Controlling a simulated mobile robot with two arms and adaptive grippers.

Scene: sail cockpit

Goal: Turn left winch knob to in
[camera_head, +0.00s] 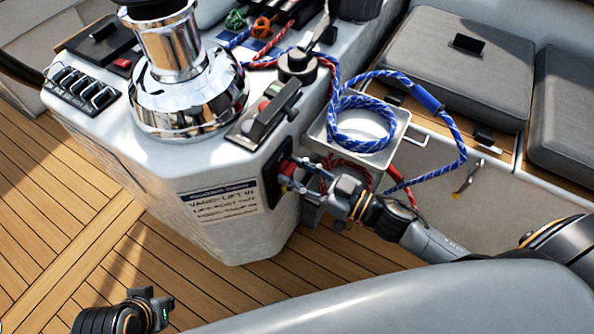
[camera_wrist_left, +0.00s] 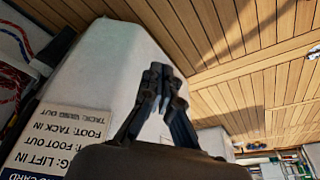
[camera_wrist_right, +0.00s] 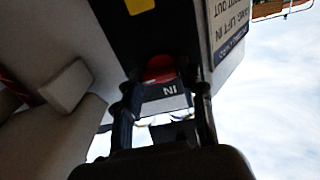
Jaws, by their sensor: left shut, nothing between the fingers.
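A red knob (camera_head: 287,167) sits on a dark panel on the console's end face, beside the printed card. In the right wrist view the red knob (camera_wrist_right: 158,68) shows between my fingers, with a white "IN" label (camera_wrist_right: 168,91) next to it. My right gripper (camera_head: 305,178) is open at this panel, its fingers on either side of the knob. I cannot tell whether they touch it. My left gripper (camera_head: 156,307) is low at the front left, away from the console face. Its fingertips are together and empty in the left wrist view (camera_wrist_left: 162,88).
A chrome winch (camera_head: 185,95) stands on the console. A lever switch (camera_head: 265,115) is on its edge. Blue rope (camera_head: 362,125) lies coiled over a metal tray (camera_head: 400,130) above my right arm. Grey cushions (camera_head: 455,65) are at back right. The wooden deck (camera_head: 60,230) is clear.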

